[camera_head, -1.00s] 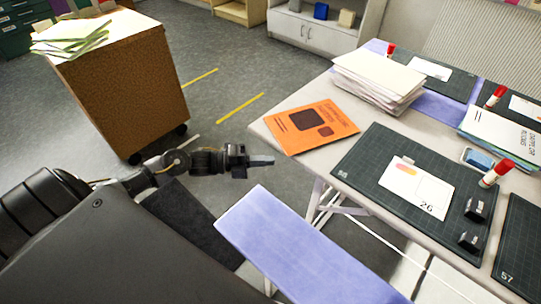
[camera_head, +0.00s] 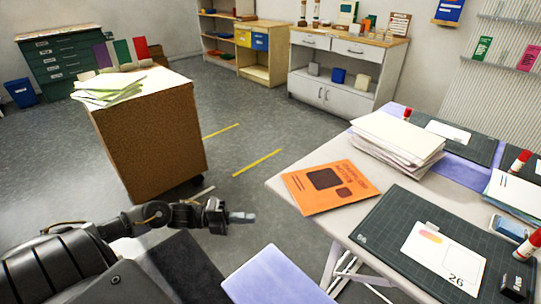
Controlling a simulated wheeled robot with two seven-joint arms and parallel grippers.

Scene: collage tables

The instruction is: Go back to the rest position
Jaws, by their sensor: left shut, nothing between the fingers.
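My left arm comes in from the lower left. My left gripper (camera_head: 241,217) is shut and empty. It is over the floor, between the brown cabinet and the collage table, apart from both. My right gripper is not in view. The collage table (camera_head: 303,231) stands at the right, with an orange booklet (camera_head: 330,188) on its near left corner.
A brown cabinet (camera_head: 152,140) with papers (camera_head: 106,90) on top stands at the left. A lilac bench (camera_head: 272,278) is low in front of the table. Paper stacks (camera_head: 397,138) and a dark cutting mat (camera_head: 395,240) lie on the table. The grey floor (camera_head: 240,118) behind is open.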

